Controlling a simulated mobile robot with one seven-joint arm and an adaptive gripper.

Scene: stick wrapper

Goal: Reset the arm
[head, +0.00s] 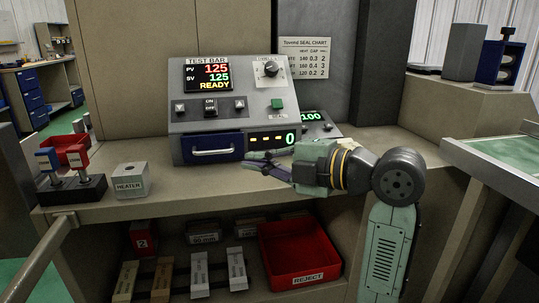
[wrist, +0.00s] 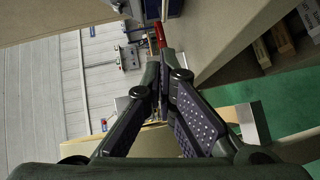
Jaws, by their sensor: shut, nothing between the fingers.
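My gripper (head: 254,160) is in front of the test bar console (head: 235,115), at the right part of its blue drawer (head: 210,148). The fingers are dark and point left in the head view. The green arm comes in from the right, with its wrist level above the bench. In the wrist view, the two fingers (wrist: 162,92) come together at their far ends, with nothing held between them. The head view does not clearly show whether the fingers touch the console.
The bench (head: 300,190) carries a heater block (head: 131,180) and a blue and red lever unit (head: 72,180) at left. A red reject bin (head: 298,252) and several wrapped sticks lie on the shelf below. A green-topped table (head: 505,152) stands at right.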

